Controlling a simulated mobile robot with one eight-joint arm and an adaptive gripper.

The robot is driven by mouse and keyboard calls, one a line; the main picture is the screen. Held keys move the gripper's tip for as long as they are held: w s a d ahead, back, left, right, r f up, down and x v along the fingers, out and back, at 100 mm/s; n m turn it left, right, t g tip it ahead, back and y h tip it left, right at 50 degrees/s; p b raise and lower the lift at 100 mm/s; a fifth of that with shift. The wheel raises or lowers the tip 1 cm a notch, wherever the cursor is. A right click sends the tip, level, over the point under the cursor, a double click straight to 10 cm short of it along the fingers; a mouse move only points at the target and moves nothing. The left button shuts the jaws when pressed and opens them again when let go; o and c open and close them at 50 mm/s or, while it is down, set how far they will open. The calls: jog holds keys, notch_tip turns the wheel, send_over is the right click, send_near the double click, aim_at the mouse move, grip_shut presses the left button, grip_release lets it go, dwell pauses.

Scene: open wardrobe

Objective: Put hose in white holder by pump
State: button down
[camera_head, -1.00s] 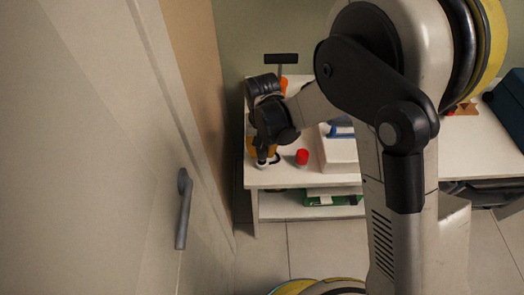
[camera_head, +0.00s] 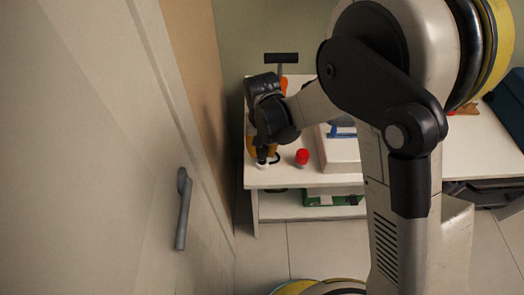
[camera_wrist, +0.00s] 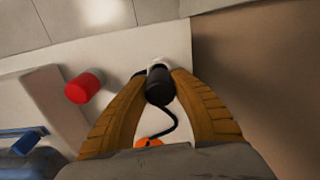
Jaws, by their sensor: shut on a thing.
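My gripper (camera_wrist: 160,85) is shut on the black end of the hose (camera_wrist: 160,88), with one brown finger on each side. In the wrist view the white holder (camera_wrist: 158,63) shows just beyond the hose end; whether the end sits inside it or only over it, I cannot tell. The thin black hose curls back to the orange pump (camera_wrist: 149,142), mostly hidden by my gripper. In the head view the pump's black T-handle (camera_head: 281,58) rises behind my gripper (camera_head: 263,152). The white holder (camera_head: 263,165) shows below the fingers, near the table's front left.
A red-capped container (camera_head: 302,157) stands right of the holder. A white box with a blue item (camera_head: 341,150) is further right on the white table (camera_head: 300,180). A green box (camera_head: 333,198) lies on the lower shelf. The wardrobe door with a grey handle (camera_head: 183,205) stands at left.

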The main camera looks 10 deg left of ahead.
jog(key=shift+f, duration=0.15)
jog(key=shift+f+b, duration=0.35)
jog(key=shift+b, duration=0.05)
jog(key=shift+f+b, duration=0.65)
jog(key=shift+f, duration=0.35)
jog(key=c, duration=1.1)
grip_release()
jog(key=shift+r, duration=0.15)
notch_tip(320, 180, up, 12)
jog(key=shift+f, duration=0.1)
